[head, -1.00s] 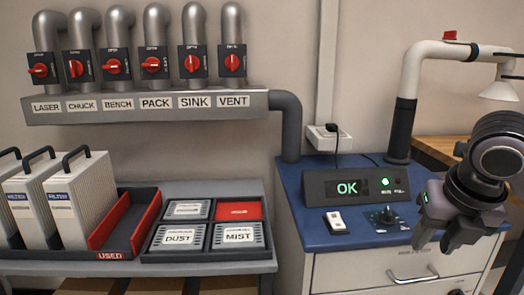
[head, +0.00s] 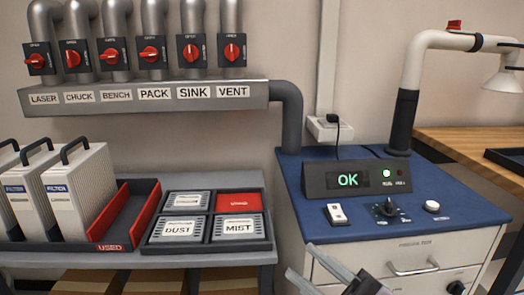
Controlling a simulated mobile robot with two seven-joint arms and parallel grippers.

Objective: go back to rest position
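My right gripper (head: 302,260) is low in the head view, in front of the blue-topped cabinet (head: 465,212). Its two pale fingers point up and left with a gap between them. It looks open and empty, and its wrist is cut off by the bottom edge. It seems apart from everything near it. My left gripper is out of view.
On the cabinet are a control box (head: 318,179) showing a green OK, a white switch (head: 336,214), a black knob (head: 387,208) and a white button (head: 431,206). A fume arm (head: 403,115) rises behind. A shelf with filters (head: 80,190) and a tray (head: 207,247) is left.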

